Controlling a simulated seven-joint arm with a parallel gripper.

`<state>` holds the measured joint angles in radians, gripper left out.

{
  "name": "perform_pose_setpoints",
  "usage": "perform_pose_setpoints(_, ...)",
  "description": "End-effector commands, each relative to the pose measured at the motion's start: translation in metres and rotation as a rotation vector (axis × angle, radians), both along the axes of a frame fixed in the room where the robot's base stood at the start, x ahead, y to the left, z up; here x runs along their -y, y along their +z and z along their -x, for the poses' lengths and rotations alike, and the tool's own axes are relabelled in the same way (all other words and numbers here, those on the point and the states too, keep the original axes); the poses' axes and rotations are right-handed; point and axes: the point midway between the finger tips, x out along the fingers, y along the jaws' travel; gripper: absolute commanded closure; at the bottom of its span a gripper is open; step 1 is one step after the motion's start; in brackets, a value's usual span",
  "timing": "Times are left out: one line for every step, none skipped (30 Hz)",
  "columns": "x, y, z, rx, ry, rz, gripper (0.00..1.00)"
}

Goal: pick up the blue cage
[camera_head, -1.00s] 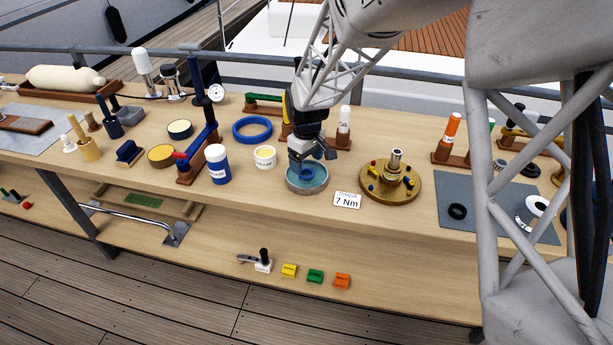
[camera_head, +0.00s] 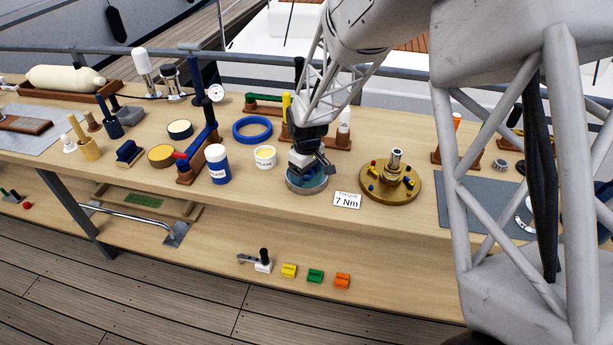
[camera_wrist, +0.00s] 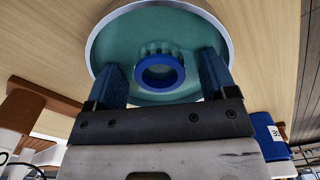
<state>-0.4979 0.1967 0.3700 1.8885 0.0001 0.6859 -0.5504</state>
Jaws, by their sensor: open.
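The blue cage (camera_wrist: 160,86), a small blue ring with bumps along one edge, lies in a round dish (camera_wrist: 225,20) with a teal inside and a pale rim. In the head view the dish (camera_head: 296,189) is on the bench, and my gripper largely covers the cage. My gripper (camera_wrist: 162,70) is open over the dish, pointing down, its blue fingers on either side of the cage. A gap shows between the cage and each finger. I cannot tell how far the fingertips are above the dish floor.
A torque card (camera_head: 346,201) and a brass hub plate (camera_head: 390,193) stand right of the dish. A cream-lidded tub (camera_head: 265,157) and a blue-labelled bottle (camera_head: 218,166) stand left. A wooden rack (camera_head: 337,143) with upright bottles is close behind my gripper.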

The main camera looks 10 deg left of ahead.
Motion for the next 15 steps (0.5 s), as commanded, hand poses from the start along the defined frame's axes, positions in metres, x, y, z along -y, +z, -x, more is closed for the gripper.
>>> perform_pose_setpoints(0.0, -0.0003, 0.0, 0.0, 0.0, 0.0, 0.22)
perform_pose_setpoints(0.0, -0.0003, 0.0, 0.0, 0.0, 0.0, 0.22)
perform_pose_setpoints(0.0, -0.0003, 0.0, 0.0, 0.0, 0.0, 0.22)
perform_pose_setpoints(0.0, -0.0002, 0.0, 0.0, 0.0, 0.0, 0.22)
perform_pose_setpoints(0.0, -0.0002, 0.0001, 0.0, 0.0, 0.0, 0.22)
perform_pose_setpoints(0.0, -0.0002, 0.0001, 0.0, 0.0, 0.0, 0.22)
perform_pose_setpoints(0.0, -0.0002, 0.0001, 0.0, 0.0, 0.0, 0.22)
perform_pose_setpoints(0.0, -0.0002, 0.0001, 0.0, 0.0, 0.0, 0.22)
perform_pose_setpoints(0.0, -0.0002, 0.0001, 0.0, 0.0, 0.0, 0.22)
perform_pose_setpoints(0.0, -0.0001, 0.0001, 0.0, 0.0, 0.0, 0.22)
perform_pose_setpoints(0.0, -0.0001, 0.0001, 0.0, 0.0, 0.0, 0.22)
perform_pose_setpoints(0.0, -0.0001, 0.0001, 0.0, 0.0, 0.0, 0.22)
perform_pose_setpoints(0.0, -0.0002, 0.0001, 0.0, 0.0, 0.0, 0.22)
perform_pose_setpoints(0.0, -0.0001, 0.0001, 0.0, 0.0, 0.0, 0.22)
perform_pose_setpoints(0.0, -0.0001, 0.0001, 0.0, 0.0, 0.0, 0.22)
